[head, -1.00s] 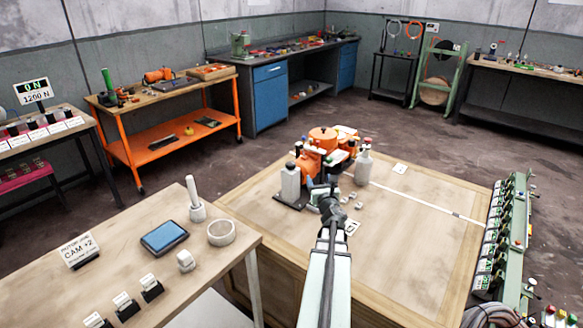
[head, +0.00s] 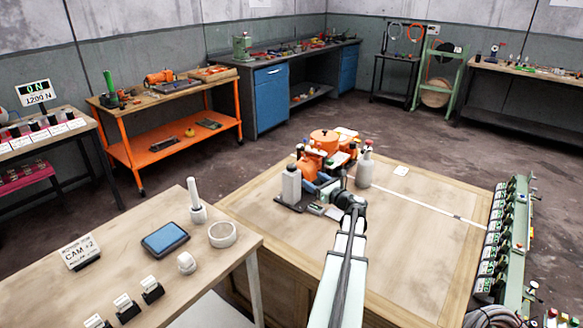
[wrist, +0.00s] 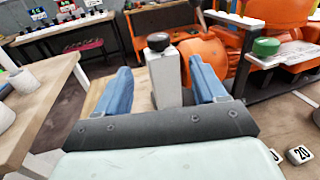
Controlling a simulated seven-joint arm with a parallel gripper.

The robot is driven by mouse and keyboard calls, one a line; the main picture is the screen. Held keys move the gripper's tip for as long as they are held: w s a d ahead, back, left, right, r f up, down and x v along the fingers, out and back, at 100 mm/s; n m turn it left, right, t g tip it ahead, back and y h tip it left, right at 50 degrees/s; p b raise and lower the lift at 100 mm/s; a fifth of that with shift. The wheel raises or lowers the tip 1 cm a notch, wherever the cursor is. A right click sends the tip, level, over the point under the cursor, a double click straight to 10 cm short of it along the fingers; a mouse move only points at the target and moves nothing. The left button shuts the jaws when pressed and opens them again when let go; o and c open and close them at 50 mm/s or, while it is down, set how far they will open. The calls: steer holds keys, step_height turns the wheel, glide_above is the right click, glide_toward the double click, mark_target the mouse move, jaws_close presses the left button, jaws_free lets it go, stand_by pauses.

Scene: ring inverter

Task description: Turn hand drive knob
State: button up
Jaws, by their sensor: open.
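My gripper (wrist: 160,78) is open, with its two blue fingers spread apart in the wrist view. A pale grey post (wrist: 168,82) with a dark round cap (wrist: 159,41) shows in the gap between the fingers, beyond the palm; I see no contact. A green round knob (wrist: 266,46) sits on a white plate to the right of the fingers. I cannot tell which part is the hand drive knob. In the head view, the orange machine (head: 324,142) stands at the table's back, and my gripper (head: 322,187) is close in front of it, partly hidden by my wrist.
A white bottle-like post (head: 364,168) stands right of the machine, and another post (head: 291,186) stands on its left. The wooden table (head: 420,250) is clear at the right.

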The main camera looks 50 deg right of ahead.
mark_target(295, 168)
steer(key=x, duration=1.3)
steer(key=shift+w+a+r, duration=0.1)
steer(key=shift+w, duration=0.35)
steer(key=shift+c, duration=0.2)
steer(key=c, duration=0.9)
